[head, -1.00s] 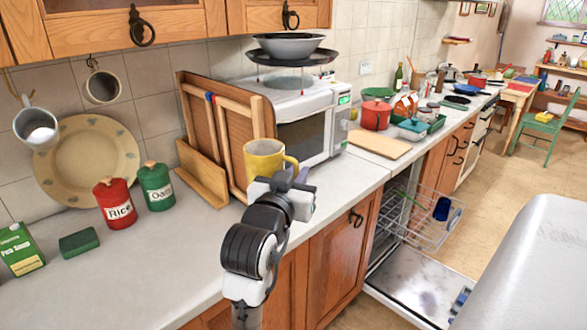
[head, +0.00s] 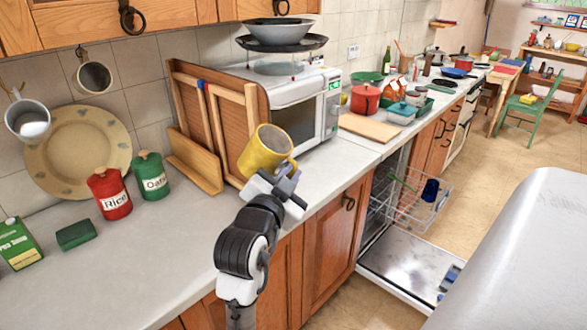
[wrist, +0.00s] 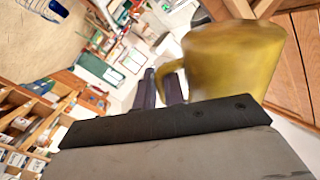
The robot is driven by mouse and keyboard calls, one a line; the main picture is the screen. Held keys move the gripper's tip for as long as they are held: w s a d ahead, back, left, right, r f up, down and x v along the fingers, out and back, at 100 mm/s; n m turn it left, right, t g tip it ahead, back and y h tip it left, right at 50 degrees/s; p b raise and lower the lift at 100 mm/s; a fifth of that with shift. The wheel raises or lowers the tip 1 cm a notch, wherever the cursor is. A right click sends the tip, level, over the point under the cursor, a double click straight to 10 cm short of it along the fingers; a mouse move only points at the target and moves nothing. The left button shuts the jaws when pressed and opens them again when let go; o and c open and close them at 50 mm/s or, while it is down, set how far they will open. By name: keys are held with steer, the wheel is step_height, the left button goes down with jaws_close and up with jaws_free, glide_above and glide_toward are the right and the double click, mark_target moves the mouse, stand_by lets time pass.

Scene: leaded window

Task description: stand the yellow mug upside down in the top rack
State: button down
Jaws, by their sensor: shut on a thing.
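The yellow mug (head: 262,152) is held in the air by my gripper (head: 279,181) above the counter's front edge. The mug is tilted, its open mouth showing toward the upper right in the head view. My gripper is shut on it, apparently at the handle side. In the wrist view the mug (wrist: 225,60) fills the upper right beside the fingers (wrist: 165,88), its handle at the left. The top rack (head: 420,203) is pulled out of the open dishwasher at the right. A blue item (head: 430,190) and a green item (head: 402,181) are in it.
The open dishwasher door (head: 405,268) lies low below the rack. Framed boards (head: 228,125), a microwave (head: 300,115) and a chopping board (head: 370,128) stand on the counter (head: 165,250). The strip between the mug and the rack is clear above the counter edge.

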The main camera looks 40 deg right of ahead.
steer(key=f+m+b, duration=0.2)
steer(key=shift+w+a+m, duration=0.2)
steer(key=shift+w+m, duration=0.05)
steer(key=shift+m, duration=0.05)
steer(key=w+a+m+b, duration=0.1)
steer(key=w+m+b, duration=0.1)
steer(key=m+b, duration=0.2)
steer(key=w+a+m+b, duration=0.1)
steer(key=w+m+b, duration=0.2)
steer(key=m, duration=0.3)
steer(key=w+a+m+b, duration=0.2)
steer(key=m+b, duration=0.4)
steer(key=shift+w+r, duration=0.3)
step_height(320, 180, up, 6)
steer(key=w+a+m+b, duration=0.1)
steer(key=w+m+b, duration=0.1)
steer(key=m, duration=0.8)
steer(key=shift+m, duration=0.4)
steer(key=shift+f, duration=0.15)
